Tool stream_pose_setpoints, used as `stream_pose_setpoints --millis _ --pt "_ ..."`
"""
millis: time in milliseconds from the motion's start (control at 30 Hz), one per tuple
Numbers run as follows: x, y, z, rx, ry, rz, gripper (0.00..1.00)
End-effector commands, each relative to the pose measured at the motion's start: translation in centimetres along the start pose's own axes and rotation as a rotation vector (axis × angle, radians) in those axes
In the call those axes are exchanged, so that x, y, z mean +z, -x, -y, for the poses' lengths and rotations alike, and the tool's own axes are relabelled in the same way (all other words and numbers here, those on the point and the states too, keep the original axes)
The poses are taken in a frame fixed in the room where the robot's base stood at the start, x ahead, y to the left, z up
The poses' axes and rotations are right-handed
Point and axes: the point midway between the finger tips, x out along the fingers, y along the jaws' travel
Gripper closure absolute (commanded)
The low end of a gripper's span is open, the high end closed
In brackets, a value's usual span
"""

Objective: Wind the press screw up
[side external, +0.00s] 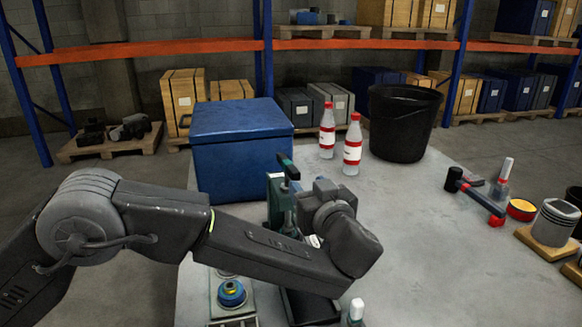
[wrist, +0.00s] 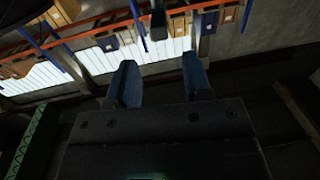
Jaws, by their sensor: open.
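The green press (side external: 274,202) stands on the table behind my forearm, and its lower part is mostly hidden. A dark green bar (side external: 288,166) sits at its top, tilted; I take it for the press screw's handle. The screw thread is not clear. My wrist is just right of the press in the side view, and the fingers are hidden there. In the wrist view my gripper (wrist: 159,80) shows two blue-grey fingers wide apart with nothing between them. A green ribbed part (wrist: 36,143) shows at the left of the wrist view.
A blue box (side external: 240,150) stands behind the press. Two red-capped bottles (side external: 352,150) and a black bucket (side external: 402,122) are to its right. A blue-topped part (side external: 231,293) sits in front, below my forearm. A hammer (side external: 475,191) lies far right; the table's middle right is clear.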

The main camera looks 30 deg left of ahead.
Motion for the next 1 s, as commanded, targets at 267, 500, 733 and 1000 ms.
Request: stream_pose_setpoints --millis 267,500,733,1000 --pt "0.0 -5.9 0.1 -0.004 0.0 0.001 0.54" --pt "0.0 -9.1 0.1 -0.003 0.001 0.001 0.54" --pt "-0.1 -9.9 0.0 0.0 0.001 0.001 0.54" --pt "0.0 -9.9 0.0 -0.001 0.0 0.001 0.62"
